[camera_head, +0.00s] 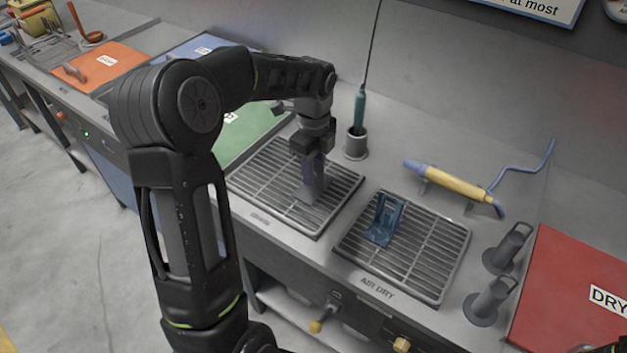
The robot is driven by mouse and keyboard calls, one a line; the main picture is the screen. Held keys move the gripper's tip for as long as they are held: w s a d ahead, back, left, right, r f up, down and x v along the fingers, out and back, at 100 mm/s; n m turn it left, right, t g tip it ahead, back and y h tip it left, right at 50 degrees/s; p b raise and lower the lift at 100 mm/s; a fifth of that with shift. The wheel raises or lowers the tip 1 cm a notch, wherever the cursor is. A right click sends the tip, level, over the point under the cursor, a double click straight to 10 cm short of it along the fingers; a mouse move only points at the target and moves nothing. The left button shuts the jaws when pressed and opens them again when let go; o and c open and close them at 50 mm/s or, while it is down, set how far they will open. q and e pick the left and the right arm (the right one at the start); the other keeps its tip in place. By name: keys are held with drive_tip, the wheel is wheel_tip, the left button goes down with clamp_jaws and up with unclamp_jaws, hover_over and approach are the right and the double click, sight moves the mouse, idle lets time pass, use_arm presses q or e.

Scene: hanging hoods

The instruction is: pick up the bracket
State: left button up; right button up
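A blue L-shaped bracket (386,218) stands on the right grate, marked AIR DRY, with one plate upright. My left gripper (313,165) points down over the left grate, to the left of the blue bracket and apart from it.
The left grate (257,188) and right grate (432,262) are set in the grey bench. A green-handled tool (359,108) stands in a cup (355,146). A yellow-blue tool (450,184) lies behind the right grate. Two grey holders (490,300) and a red mat (565,300) are at right.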

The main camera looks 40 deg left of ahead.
use_arm(q)
clamp_jaws()
idle(1.3)
